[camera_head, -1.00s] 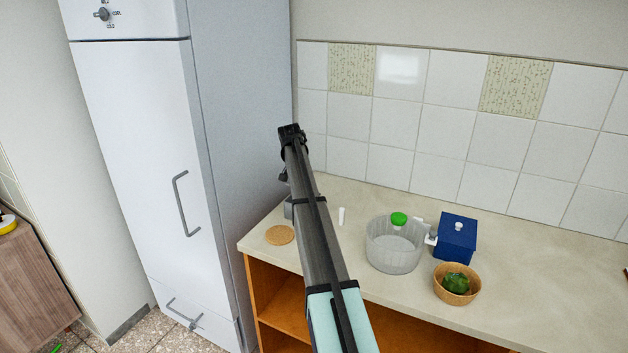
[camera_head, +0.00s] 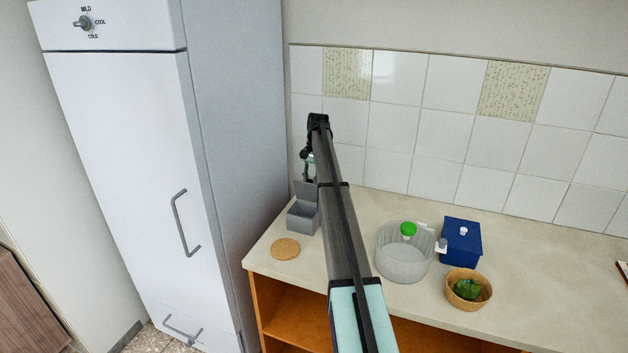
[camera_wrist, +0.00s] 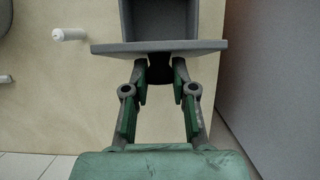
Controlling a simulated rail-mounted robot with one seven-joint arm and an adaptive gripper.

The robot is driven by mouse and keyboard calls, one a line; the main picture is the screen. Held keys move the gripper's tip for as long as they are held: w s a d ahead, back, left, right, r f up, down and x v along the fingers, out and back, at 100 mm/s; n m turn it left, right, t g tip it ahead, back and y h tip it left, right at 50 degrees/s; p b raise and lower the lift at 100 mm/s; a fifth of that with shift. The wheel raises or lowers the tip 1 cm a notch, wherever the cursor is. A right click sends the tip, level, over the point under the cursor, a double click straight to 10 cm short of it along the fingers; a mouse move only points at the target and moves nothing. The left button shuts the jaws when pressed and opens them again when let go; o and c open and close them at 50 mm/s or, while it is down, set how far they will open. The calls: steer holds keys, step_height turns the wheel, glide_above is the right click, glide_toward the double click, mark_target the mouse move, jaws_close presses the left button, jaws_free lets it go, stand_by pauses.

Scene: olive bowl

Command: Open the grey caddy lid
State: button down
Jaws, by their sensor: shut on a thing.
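The grey caddy (camera_head: 302,219) stands at the left end of the counter, close to the refrigerator. Its top is open and I see into its interior, which also shows in the wrist view (camera_wrist: 165,20). Its grey lid (camera_head: 306,189) is raised, standing roughly upright at the back of the box. In the wrist view the lid (camera_wrist: 110,48) shows nearly edge-on. My gripper (camera_wrist: 160,72) is shut on the dark knob (camera_wrist: 160,76) on the lid's outer face. In the head view my gripper (camera_head: 309,176) is partly hidden by my arm.
A cork coaster (camera_head: 286,249) lies in front of the caddy. A clear bowl (camera_head: 404,262), a blue box (camera_head: 461,243) and a wicker bowl (camera_head: 484,301) stand to the right. The refrigerator (camera_head: 240,160) closely bounds the left. A white cylinder (camera_wrist: 70,35) lies near the caddy.

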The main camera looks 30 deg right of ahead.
steer(key=shift+f, duration=0.1)
stand_by(0.3)
steer(key=c, duration=0.9)
jaws_free()
